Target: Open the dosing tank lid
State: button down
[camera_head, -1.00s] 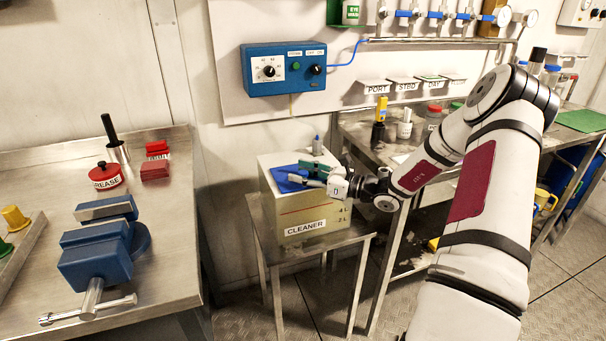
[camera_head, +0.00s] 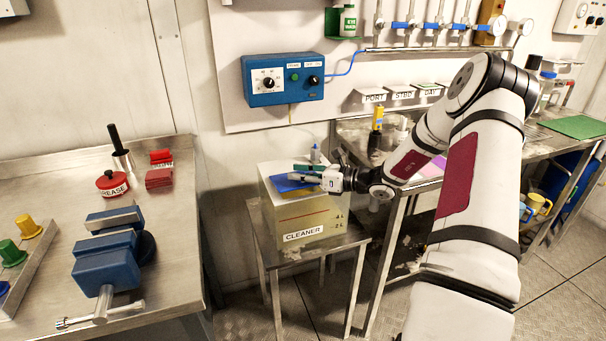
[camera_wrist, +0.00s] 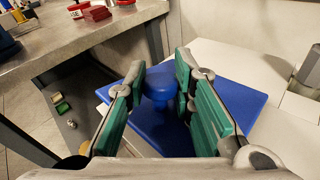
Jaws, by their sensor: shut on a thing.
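The dosing tank (camera_head: 307,213) is a pale box labelled CLEANER, standing on a small metal table. Its blue lid (camera_head: 284,185) lies on the left part of the tank top; I cannot tell whether it is lifted at all. In the wrist view the lid (camera_wrist: 240,100) is a blue plate with a round blue knob (camera_wrist: 160,84) standing up from it. My gripper (camera_head: 304,174) reaches in from the right over the lid. In the wrist view its green-padded fingers (camera_wrist: 161,72) are on both sides of the knob, shut on it. The head view hides the knob behind the fingers.
A small grey bottle-like part (camera_head: 315,154) stands at the back of the tank top. A blue control box (camera_head: 284,75) hangs on the wall above. A workbench with a blue vise (camera_head: 108,252) is at left. Another bench (camera_head: 352,127) with bottles is at right.

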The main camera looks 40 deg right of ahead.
jog(key=r+g+p, duration=0.1)
jog(key=w+r+m+p, duration=0.1)
jog(key=shift+w+d+r+g+p, duration=0.2)
jog(key=shift+r+g+p, duration=0.1)
jog(key=shift+g+p, duration=0.1)
jog(key=shift+w+d+r+m+g+h+p, duration=0.15)
jog(key=shift+w+r+m+g+p, duration=0.15)
jog(key=shift+w+m+g, duration=0.2)
jog(key=shift+w+d+r+m+g+h+p, duration=0.1)
jog(key=shift+w+r+m+g+h+p, duration=0.05)
jog(key=shift+w+r+m+g, duration=0.3)
jog(key=w+g, duration=0.1)
jog(key=w+m+g+b, duration=0.1)
jog(key=w+d+r+m+g+b, duration=0.1)
jog(key=shift+w+r, duration=0.1)
jog(key=shift+w, duration=0.2)
jog(key=shift+w+d+r+b, duration=0.15)
jog(key=shift+w+d+b, duration=0.15)
jog(key=shift+w, duration=0.25)
jog(key=c, duration=1.4)
grip_release()
jog(key=shift+o, duration=0.2)
